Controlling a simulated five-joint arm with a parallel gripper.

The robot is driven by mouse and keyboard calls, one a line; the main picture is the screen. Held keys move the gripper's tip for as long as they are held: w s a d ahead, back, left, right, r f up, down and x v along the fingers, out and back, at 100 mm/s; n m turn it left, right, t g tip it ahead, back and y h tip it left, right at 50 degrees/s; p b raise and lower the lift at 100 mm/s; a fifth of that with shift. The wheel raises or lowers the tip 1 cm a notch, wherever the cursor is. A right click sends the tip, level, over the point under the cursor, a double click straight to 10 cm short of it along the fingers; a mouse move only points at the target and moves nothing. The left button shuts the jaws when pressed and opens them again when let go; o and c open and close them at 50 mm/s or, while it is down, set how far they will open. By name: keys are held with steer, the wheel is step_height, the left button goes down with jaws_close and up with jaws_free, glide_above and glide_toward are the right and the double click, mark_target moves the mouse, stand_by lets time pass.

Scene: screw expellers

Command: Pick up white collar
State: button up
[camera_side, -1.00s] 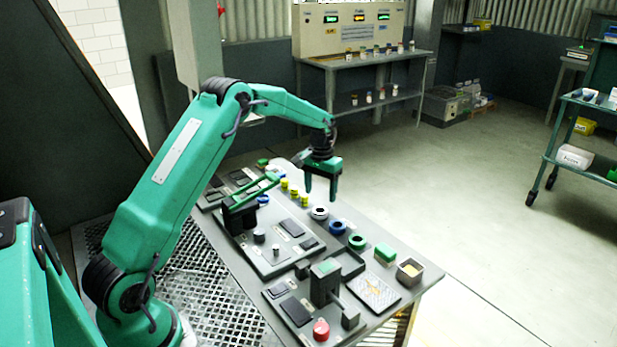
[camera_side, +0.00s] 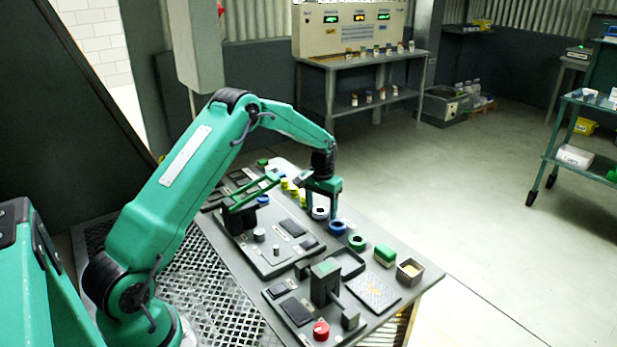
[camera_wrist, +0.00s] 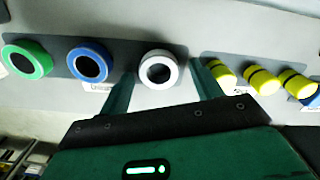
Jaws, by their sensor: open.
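The white collar (camera_wrist: 159,69) is a ring with a dark hole, standing on a grey strip in the wrist view. It lies between the two green fingers of my gripper (camera_wrist: 165,85), which are open on either side of it. In the side view the collar (camera_side: 319,212) is partly hidden by my gripper (camera_side: 321,204), which is lowered over it with fingers apart. I cannot tell whether the fingers touch the collar.
A blue collar (camera_wrist: 90,62) and a green collar (camera_wrist: 27,60) sit to the left in the wrist view. Several yellow and black pieces (camera_wrist: 262,80) stand close on the right. A green-handled press (camera_side: 245,208) stands left of my gripper in the side view.

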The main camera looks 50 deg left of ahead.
stand_by(0.3)
steer(key=c, duration=1.1)
steer(key=shift+c, duration=0.2)
steer(key=shift+r, duration=0.15)
steer(key=shift+r, duration=0.45)
steer(key=r, duration=0.3)
steer(key=shift+d+r, duration=0.15)
steer(key=shift+d, duration=0.05)
steer(key=s+d+r, duration=0.2)
steer(key=d+r, duration=0.4)
steer(key=d, duration=0.5)
steer(key=shift+s+r, duration=0.15)
steer(key=shift+r, duration=0.1)
